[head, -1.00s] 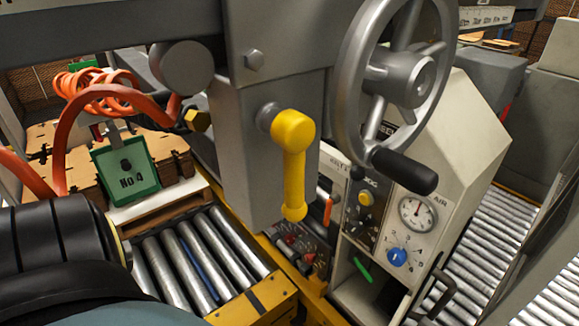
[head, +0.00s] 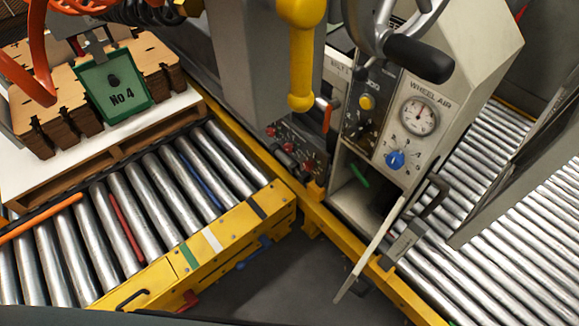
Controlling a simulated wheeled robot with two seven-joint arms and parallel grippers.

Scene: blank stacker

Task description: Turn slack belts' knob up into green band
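The beige control cabinet (head: 455,65) stands right of centre. Its front carries a round white gauge (head: 419,117) under the words WHEEL AIR, with a blue knob (head: 395,160) on a numbered dial below. A dark panel to the left holds a yellow knob (head: 367,102) and smaller dark controls. A low dark panel (head: 300,150) further left has several red and black knobs and tiny dials, too small to read; a label above it, partly hidden, seems to begin BELT. I cannot make out a green band or which belts are slack. Neither gripper is in view.
A yellow crank handle (head: 301,60) hangs beside the low panel, and a handwheel with a black grip (head: 418,60) overhangs the cabinet. An open cabinet door (head: 372,250) juts forward. Roller conveyors (head: 150,205) lie left and right.

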